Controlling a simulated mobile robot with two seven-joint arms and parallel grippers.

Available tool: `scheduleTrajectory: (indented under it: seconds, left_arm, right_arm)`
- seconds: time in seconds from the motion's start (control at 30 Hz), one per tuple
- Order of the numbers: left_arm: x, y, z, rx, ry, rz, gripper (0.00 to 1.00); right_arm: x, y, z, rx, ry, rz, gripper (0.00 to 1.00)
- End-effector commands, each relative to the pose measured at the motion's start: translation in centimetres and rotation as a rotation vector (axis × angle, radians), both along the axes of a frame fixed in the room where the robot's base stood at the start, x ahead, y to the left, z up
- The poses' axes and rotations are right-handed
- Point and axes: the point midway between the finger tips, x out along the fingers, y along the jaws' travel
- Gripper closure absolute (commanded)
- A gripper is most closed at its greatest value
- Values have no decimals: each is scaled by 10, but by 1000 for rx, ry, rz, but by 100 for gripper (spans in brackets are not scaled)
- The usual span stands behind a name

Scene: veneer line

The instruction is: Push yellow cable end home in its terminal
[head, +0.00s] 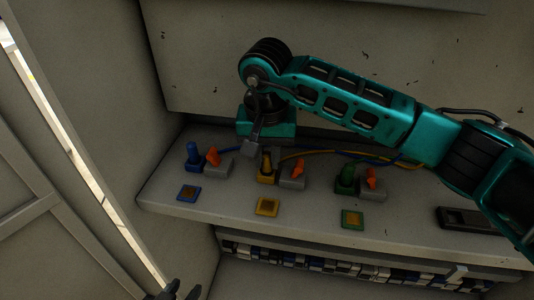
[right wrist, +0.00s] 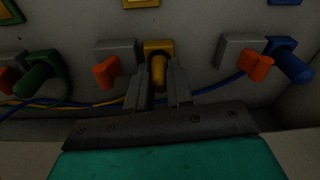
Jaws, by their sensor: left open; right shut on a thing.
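The yellow terminal (head: 266,179) stands on the shelf between the blue and green ones; it also shows in the right wrist view (right wrist: 158,46). The yellow cable end (right wrist: 158,74) is a short yellow cylinder in line with the terminal's face, against a dark ring there. How deep it sits I cannot tell. My right gripper (right wrist: 160,88) is shut on this cable end, one finger on each side; in the head view it comes down from behind the terminal. My left gripper (head: 180,291) is open at the bottom edge, only its dark fingertips showing, well away from the terminals.
A grey block with an orange lever (head: 297,170) stands beside the yellow terminal. Blue (head: 193,157) and green (head: 347,177) plugs with similar levers flank it. Blue and yellow cables (head: 330,152) run behind. Coloured square plates (head: 267,207) lie in front. A black tray (head: 470,220) is at right.

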Motion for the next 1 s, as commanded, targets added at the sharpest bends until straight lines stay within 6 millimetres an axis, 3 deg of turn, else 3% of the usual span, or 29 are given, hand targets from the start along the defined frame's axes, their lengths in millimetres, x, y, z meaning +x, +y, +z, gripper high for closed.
scheduleTrajectory:
  seconds: [0.13,0.17,0.47,0.77,1.0]
  left_arm:
    - [0,0,-4,0,1,0,57]
    - [0,0,-3,0,1,0,57]
    - [-1,0,-3,0,3,1,57]
    - [-3,0,-4,0,6,0,57]
    - [-3,0,-5,0,6,0,57]
  right_arm:
    - [0,0,-4,-1,0,-1,100]
    - [0,0,-4,-1,0,-1,78]
    - [0,0,-3,-1,0,-1,49]
    - [0,0,1,0,-2,0,49]
    - [-4,0,37,1,-6,0,49]
